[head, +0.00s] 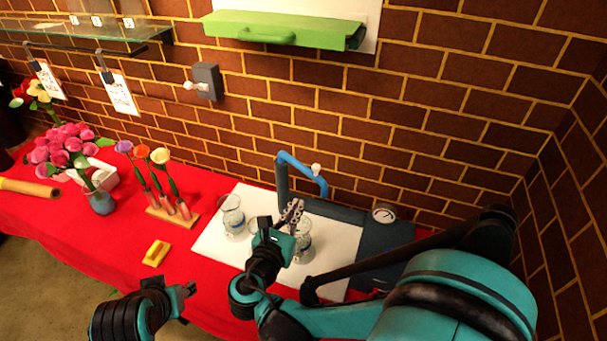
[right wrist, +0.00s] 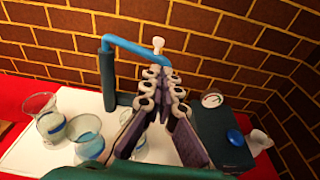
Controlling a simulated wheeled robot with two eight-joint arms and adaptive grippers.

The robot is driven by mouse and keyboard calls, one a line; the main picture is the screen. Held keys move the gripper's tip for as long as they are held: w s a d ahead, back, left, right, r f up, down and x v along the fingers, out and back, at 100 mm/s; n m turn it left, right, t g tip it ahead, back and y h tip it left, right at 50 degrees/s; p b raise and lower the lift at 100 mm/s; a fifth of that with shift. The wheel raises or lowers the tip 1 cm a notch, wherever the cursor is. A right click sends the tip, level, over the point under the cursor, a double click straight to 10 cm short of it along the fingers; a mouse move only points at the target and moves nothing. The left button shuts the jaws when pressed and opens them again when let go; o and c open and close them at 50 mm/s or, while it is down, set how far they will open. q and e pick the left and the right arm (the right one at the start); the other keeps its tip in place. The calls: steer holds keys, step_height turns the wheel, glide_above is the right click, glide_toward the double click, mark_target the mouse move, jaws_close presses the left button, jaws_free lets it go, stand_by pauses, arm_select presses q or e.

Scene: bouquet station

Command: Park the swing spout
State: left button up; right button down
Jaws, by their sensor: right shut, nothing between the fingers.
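The swing spout (head: 305,172) is a blue bent tube on a dark upright post (head: 283,185), with a white knob (head: 316,169) near its outer end. In the right wrist view the spout (right wrist: 135,50) reaches right from its post, and its outer end is partly hidden behind my fingers. My right gripper (head: 292,213) is shut and empty, in front of and below the spout's end; I see no clear contact. Its fingers fill the middle of the right wrist view (right wrist: 166,85). My left gripper (head: 188,290) is low in front of the table, away from the spout; its jaw opening is unclear.
Glass vases (head: 232,213) (head: 303,238) stand on the white board (head: 215,240) beneath the spout. A dark box with a gauge (head: 384,215) is right of it. A yellow block (head: 156,252) and flowers (head: 160,155) are left. The brick wall is close behind.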

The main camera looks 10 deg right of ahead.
steer(key=b, duration=0.3)
glide_toward(317, 170)
steer(key=x, duration=0.6)
steer(key=shift+w+f, duration=0.15)
steer(key=shift+w, duration=0.25)
steer(key=shift+w+d+n, duration=0.15)
steer(key=shift+d+n, duration=0.15)
steer(key=shift+d, duration=0.05)
steer(key=w+d+n+t+y, duration=0.1)
steer(key=w+d+n+y, duration=0.1)
steer(key=d, duration=0.4)
steer(key=shift+w+t+y, duration=0.4)
steer(key=shift+w+y, duration=0.1)
steer(key=shift+w, duration=0.3)
